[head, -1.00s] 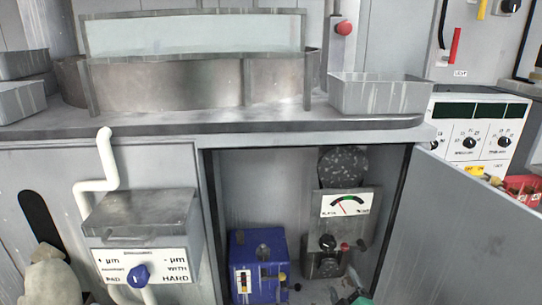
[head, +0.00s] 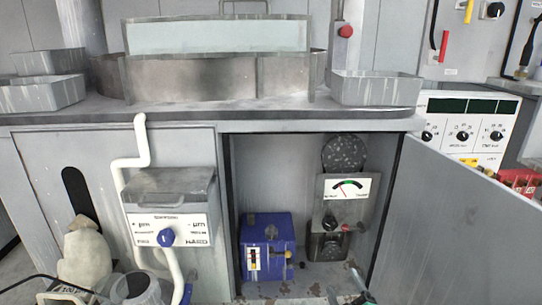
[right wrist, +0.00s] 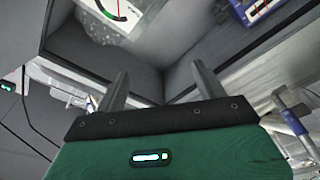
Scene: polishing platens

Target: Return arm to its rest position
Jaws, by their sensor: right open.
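My right gripper (head: 345,287) shows only partly at the bottom edge of the head view, in front of the open cabinet. In the right wrist view its two grey fingers (right wrist: 160,70) stand apart with nothing between them, so it is open and empty. The blue box (head: 266,245) and the grey unit with a dial gauge (head: 347,188) stand inside the cabinet, apart from the gripper. The gauge also shows at the top of the right wrist view (right wrist: 118,10). My left gripper is not in view.
The cabinet door (head: 455,220) stands open on the right. A grey box with a blue knob (head: 170,205) and white pipe is on the left front. Above is a counter (head: 230,118) with a metal trough (head: 215,78) and grey trays (head: 375,88). A sack (head: 85,255) and bucket sit lower left.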

